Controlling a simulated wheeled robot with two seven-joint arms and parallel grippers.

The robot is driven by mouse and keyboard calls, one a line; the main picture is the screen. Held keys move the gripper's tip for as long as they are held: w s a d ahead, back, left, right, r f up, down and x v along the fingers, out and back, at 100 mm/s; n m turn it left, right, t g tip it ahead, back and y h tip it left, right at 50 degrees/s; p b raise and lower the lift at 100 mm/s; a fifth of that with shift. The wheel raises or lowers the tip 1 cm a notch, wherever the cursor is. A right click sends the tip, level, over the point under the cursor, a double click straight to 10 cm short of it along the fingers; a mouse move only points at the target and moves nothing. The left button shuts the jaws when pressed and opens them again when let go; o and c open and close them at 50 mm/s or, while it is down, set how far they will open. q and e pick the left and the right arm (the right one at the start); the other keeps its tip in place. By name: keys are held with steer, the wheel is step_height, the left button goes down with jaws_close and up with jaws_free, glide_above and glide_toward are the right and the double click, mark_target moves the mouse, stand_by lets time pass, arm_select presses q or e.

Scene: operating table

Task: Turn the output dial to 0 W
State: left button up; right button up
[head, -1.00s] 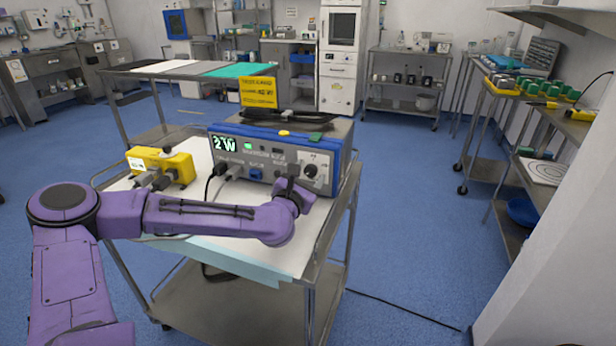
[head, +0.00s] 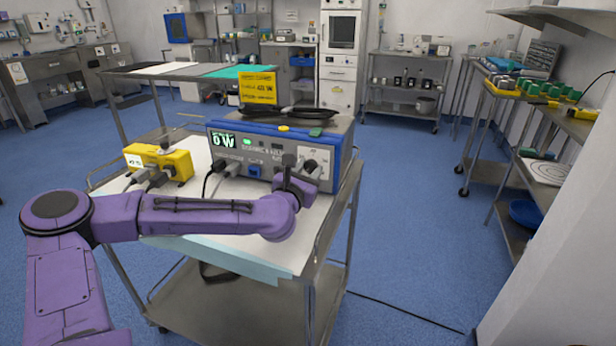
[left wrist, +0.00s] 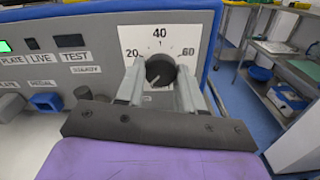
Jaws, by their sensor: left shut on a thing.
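The blue and grey generator (head: 235,133) stands on the cart, and its green display (head: 222,142) reads 0 W. The black output dial (left wrist: 160,70) sits on a white scale marked 20, 40 and 60 in the left wrist view. The dial's pale pointer line faces down and left, below the 20 mark. My left gripper (head: 300,170) is at the right of the generator's front, its fingers on either side of the dial and shut on it. The fingers also show in the left wrist view (left wrist: 160,82). My right gripper is not in view.
A yellow box (head: 160,160) with plugs stands on the cart (head: 205,243) left of the generator. Cables plug into the generator's front. A yellow sign (head: 258,88) and a black cable bundle (head: 275,112) are on top.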

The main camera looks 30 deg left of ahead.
arm_select(q)
steer(key=o, duration=1)
steer(key=shift+o, duration=0.2)
steer(key=p+v, duration=0.1)
steer(key=v, duration=0.9)
steer(key=shift+s, duration=0.3)
